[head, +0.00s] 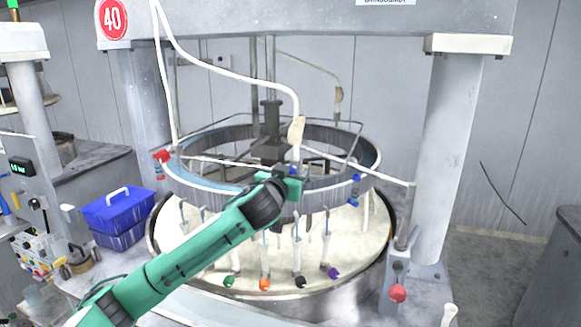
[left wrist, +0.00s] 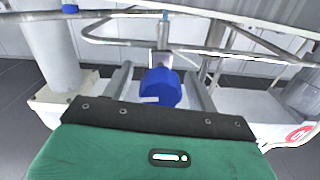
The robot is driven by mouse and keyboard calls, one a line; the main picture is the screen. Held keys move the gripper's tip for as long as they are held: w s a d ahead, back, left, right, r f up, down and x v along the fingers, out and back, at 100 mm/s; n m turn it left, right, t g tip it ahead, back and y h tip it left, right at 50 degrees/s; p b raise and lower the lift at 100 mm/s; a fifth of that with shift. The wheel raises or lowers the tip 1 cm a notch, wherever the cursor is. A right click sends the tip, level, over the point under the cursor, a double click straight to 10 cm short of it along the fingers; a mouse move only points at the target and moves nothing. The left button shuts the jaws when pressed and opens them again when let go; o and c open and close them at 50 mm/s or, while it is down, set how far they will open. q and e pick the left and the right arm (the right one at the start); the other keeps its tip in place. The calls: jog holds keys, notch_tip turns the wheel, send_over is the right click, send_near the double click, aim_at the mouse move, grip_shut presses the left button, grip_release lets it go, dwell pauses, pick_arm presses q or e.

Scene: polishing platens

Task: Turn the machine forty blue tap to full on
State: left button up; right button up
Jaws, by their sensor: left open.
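Machine forty carries a red round sign (head: 112,18) reading 40. My left gripper (head: 292,181) is at the ring above the machine's pale platen (head: 345,240). A blue tap (left wrist: 160,88) shows in the left wrist view between the two grey fingers of the left gripper (left wrist: 161,86), with a gap on each side. In the head view a bit of blue (head: 295,170) shows just above the gripper, which hides most of that spot. I cannot tell how the tap's handle is turned. My right gripper is not in view.
Another blue tap (head: 355,190) is on the right of the ring, and a red tap (head: 162,156) on the left. White hoses hang over the ring. A pillar (head: 448,160) stands right. A blue crate (head: 118,212) stands left.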

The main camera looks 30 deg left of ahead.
pick_arm(q)
jog(key=shift+w, duration=0.15)
jog(key=c, duration=1)
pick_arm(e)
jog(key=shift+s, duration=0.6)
